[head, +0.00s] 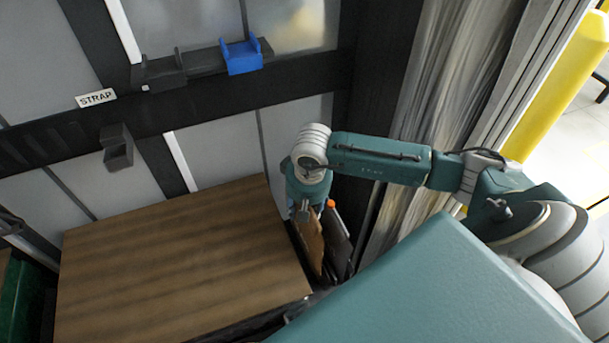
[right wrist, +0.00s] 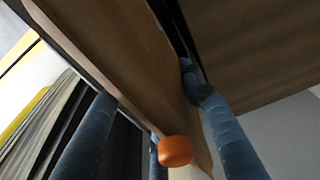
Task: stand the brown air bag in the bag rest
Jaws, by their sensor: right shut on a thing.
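The brown air bag (head: 311,243) hangs upright, seen nearly edge-on, in the narrow gap to the right of the wooden-topped box. My right gripper (head: 308,208) is above it and shut on its upper part. In the right wrist view the bag (right wrist: 115,65) runs between the two blue fingers (right wrist: 155,98), with its orange valve (right wrist: 176,150) near the camera. A dark grey upright panel (head: 338,240) stands close to the right of the bag; it may be part of the bag rest. The bag's lower edge and whether it touches anything are hidden. My left gripper is out of view.
The wooden-topped box (head: 175,260) fills the lower left. A blue holder (head: 241,57) and dark brackets (head: 117,148) are on the back wall, near a STRAP label (head: 95,97). A ribbed grey curtain (head: 440,80) and yellow post (head: 560,85) bound the right side.

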